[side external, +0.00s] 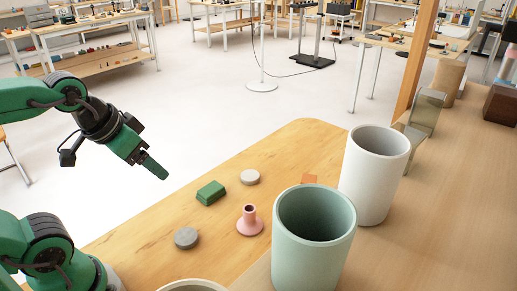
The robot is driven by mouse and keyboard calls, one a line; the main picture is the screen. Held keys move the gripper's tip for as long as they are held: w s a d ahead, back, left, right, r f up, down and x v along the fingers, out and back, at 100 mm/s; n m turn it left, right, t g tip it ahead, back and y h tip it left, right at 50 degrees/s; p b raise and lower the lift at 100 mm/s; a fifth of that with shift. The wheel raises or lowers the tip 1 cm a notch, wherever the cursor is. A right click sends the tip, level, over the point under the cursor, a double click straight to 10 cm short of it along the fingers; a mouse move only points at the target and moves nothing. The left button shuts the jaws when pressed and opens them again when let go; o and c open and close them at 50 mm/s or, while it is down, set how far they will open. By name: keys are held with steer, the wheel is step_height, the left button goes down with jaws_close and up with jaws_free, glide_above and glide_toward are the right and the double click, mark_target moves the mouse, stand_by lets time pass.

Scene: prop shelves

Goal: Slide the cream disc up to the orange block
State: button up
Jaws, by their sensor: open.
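A pale disc (250,177), which looks like the cream one, lies flat on the wooden table behind the green block. My gripper (156,168) is in the air to the left of the disc, above and beyond the table's left edge. It is open and empty, touching nothing; its jaws are seen from the side.
A green block (211,193), a grey disc (186,238) and a pink flared piece (250,221) stand near the disc. A large mint cup (312,245) and a white cup (371,185) stand on the right. Bare table lies between the disc and the orange block.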

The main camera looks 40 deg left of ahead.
stand_by(0.3)
steer(key=shift+o, duration=1)
steer(key=w+a+n+g, duration=0.25)
steer(key=w+n, duration=0.25)
steer(key=w, duration=1.4)
steer(key=shift+w+a+f+n+g, duration=0.25)
steer(key=shift+w+f+n+g, duration=0.4)
steer(key=shift+w+f, duration=1.95)
steer(key=shift+w+a+f+n+g, duration=0.3)
steer(key=shift+w+f+n, duration=0.6)
steer(key=shift+w+f, duration=1.7)
steer(key=shift+w+a+f+n+g, duration=0.15)
steer(key=shift+w+f+n+g, duration=0.55)
steer(key=shift+w+f, duration=1.9)
steer(key=shift+s+f, duration=0.6)
